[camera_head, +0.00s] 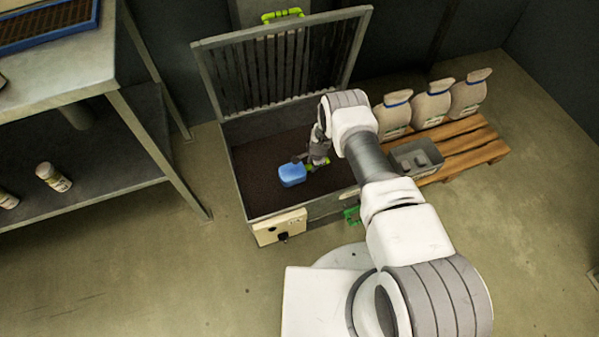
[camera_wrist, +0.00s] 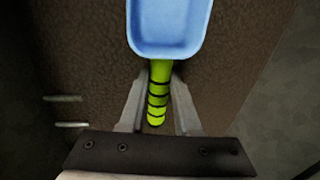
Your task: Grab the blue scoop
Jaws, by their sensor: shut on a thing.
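The blue scoop (camera_head: 292,175) is inside an open bin filled with dark brown material, in the head view. In the wrist view its blue bowl (camera_wrist: 168,28) is at the top, and its lime-green handle with dark rings (camera_wrist: 158,92) runs down between my fingers. My gripper (camera_head: 316,160) is over the bin, beside the scoop's bowl. In the wrist view my gripper (camera_wrist: 160,98) has its two fingers on either side of the green handle, shut on it. I cannot tell whether the scoop touches the brown material.
The bin (camera_head: 237,186) has metal walls and a raised slatted lid (camera_head: 285,60) with a green handle. A metal shelf unit (camera_head: 150,85) stands left. A pallet (camera_head: 470,143) with filled sacks (camera_head: 430,104) and a grey container (camera_head: 415,157) are right. Floor is clear at lower left.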

